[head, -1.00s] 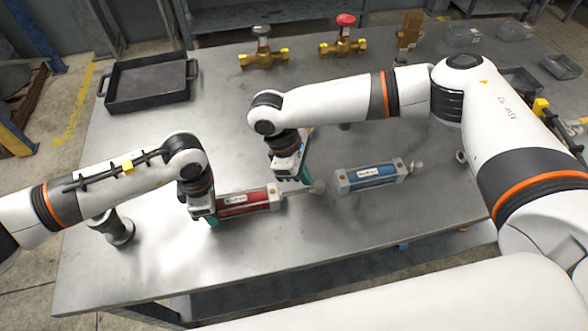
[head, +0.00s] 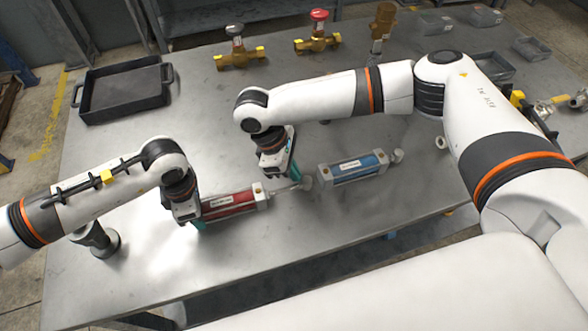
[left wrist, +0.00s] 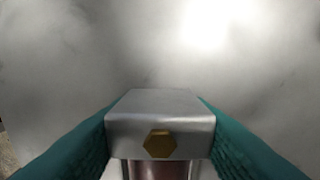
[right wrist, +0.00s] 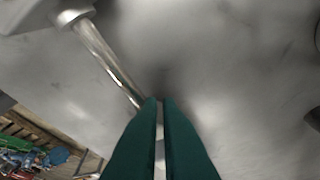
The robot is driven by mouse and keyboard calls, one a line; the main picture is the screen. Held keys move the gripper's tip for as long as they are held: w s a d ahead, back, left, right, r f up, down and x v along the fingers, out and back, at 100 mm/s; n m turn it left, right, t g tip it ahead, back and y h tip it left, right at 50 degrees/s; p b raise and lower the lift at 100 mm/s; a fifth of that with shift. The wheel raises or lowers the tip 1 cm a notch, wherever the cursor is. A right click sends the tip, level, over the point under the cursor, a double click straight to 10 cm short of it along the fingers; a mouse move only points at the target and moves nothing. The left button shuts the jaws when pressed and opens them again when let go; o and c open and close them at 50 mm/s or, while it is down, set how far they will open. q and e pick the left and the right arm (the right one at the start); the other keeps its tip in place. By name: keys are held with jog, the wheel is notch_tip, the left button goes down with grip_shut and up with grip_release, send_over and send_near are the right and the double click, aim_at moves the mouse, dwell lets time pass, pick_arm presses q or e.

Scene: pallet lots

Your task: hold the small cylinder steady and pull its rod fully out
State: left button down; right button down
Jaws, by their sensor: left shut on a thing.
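The red cylinder (head: 229,204) lies on the metal bench with its bright rod (head: 285,188) sticking out to the right, ending in a rounded eye (head: 307,183). My left gripper (head: 196,222) is shut on its left end; in the left wrist view the end cap (left wrist: 160,122) with a brass hex plug sits between the teal fingers. My right gripper (head: 295,178) is at the rod near its eye. In the right wrist view the rod (right wrist: 108,62) runs to the fingertips (right wrist: 160,100), which are close together; whether they grip it is unclear.
A blue cylinder (head: 352,169) lies just right of the rod eye. A black tray (head: 125,100) sits at the back left, brass valves (head: 318,43) at the back. A grey flanged part (head: 97,240) stands left of my left gripper. The bench front is clear.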

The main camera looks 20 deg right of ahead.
pick_arm(q)
jog(key=shift+a, duration=0.3)
pick_arm(e)
jog(key=a, duration=0.1)
jog(key=w+a, duration=0.1)
jog(key=shift+w+a, duration=0.15)
jog(key=shift+a, duration=0.15)
pick_arm(q)
jog(key=shift+d+f, duration=0.1)
jog(key=shift+f, duration=0.05)
pick_arm(e)
jog(key=v, duration=1)
jog(key=shift+a, duration=0.35)
jog(key=shift+w, duration=0.1)
pick_arm(q)
jog(key=c, duration=0.8)
grip_release()
jog(key=shift+o, duration=0.6)
jog(key=shift+d, duration=0.1)
jog(key=shift+r, duration=0.2)
